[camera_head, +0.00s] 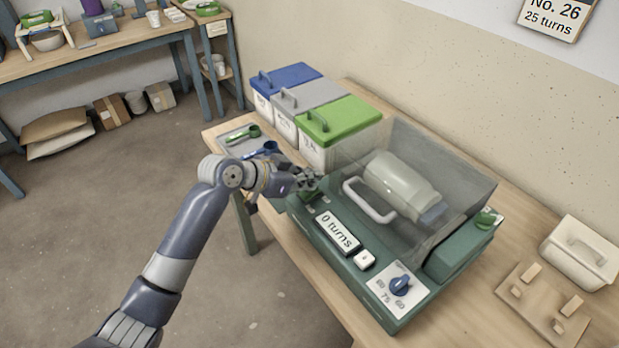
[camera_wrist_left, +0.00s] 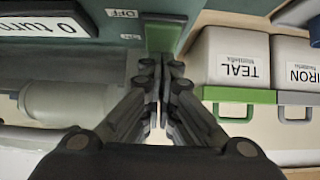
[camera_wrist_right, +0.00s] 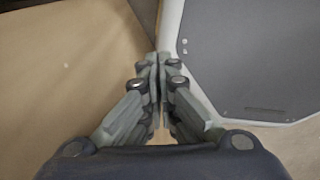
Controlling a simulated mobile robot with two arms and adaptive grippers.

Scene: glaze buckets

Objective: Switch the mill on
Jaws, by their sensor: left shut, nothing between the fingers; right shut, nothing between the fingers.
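The mill (camera_head: 350,268) is a dark green machine on the wooden table, with a "0 turns" display (camera_head: 338,232) and a see-through cover over a pale jar (camera_head: 392,178). A green switch (camera_wrist_left: 163,33) is at its left end, beside an "OFF" label (camera_wrist_left: 122,13); a second label beside it is partly hidden. My left gripper (camera_head: 310,180) is shut and empty at that end, its fingertips just by the switch in the left wrist view; I cannot tell whether they touch. My right gripper (camera_wrist_right: 160,65) is shut and empty, away from the mill.
Buckets with blue (camera_head: 290,76), grey (camera_head: 308,96) and green (camera_head: 338,119) lids stand behind my left gripper. The mill also has a white button (camera_head: 364,260) and a blue dial (camera_head: 401,285). A cream lidded box (camera_head: 580,252) and a wooden rack (camera_head: 541,310) are at right.

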